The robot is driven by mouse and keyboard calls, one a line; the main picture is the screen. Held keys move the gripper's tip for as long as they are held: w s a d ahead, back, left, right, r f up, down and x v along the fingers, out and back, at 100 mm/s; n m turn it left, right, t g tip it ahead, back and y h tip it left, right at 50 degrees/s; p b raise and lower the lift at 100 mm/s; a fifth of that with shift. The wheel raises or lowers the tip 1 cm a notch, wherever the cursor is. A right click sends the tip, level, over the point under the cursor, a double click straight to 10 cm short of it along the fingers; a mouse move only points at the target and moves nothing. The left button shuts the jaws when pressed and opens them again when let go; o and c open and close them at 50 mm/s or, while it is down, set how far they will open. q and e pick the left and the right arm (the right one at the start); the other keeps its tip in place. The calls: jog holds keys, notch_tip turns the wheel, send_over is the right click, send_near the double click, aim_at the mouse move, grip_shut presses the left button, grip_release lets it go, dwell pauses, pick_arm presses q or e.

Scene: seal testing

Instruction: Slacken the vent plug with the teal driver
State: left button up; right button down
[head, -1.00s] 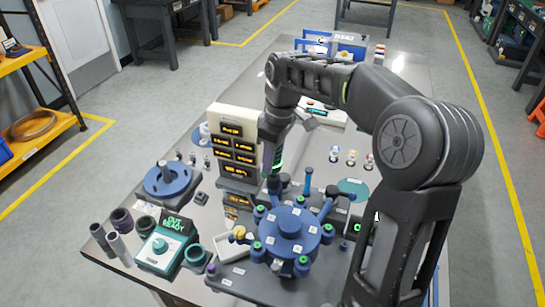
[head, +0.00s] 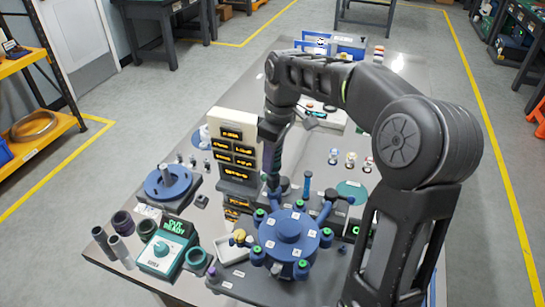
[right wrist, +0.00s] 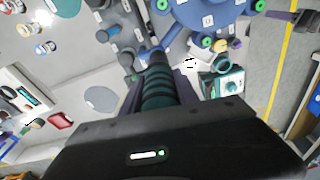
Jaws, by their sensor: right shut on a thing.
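My right gripper (head: 271,160) points down behind the left rear of the blue round fixture (head: 290,232). In the right wrist view its purple fingers are shut on the ribbed dark teal handle of the teal driver (right wrist: 158,92). The driver's far end points toward a blue pipe-like arm of the fixture, which also shows in the right wrist view (right wrist: 205,8). I cannot tell whether the tip touches anything. I cannot single out the vent plug; it may be hidden by the driver or the gripper. My left gripper is not in view.
A display tower (head: 236,150) stands close to the left of the gripper. The table's right rear is fairly clear.

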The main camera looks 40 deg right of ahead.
jog(key=shift+r, duration=0.15)
jog(key=shift+r+p, duration=2.1)
jog(key=shift+r, duration=0.4)
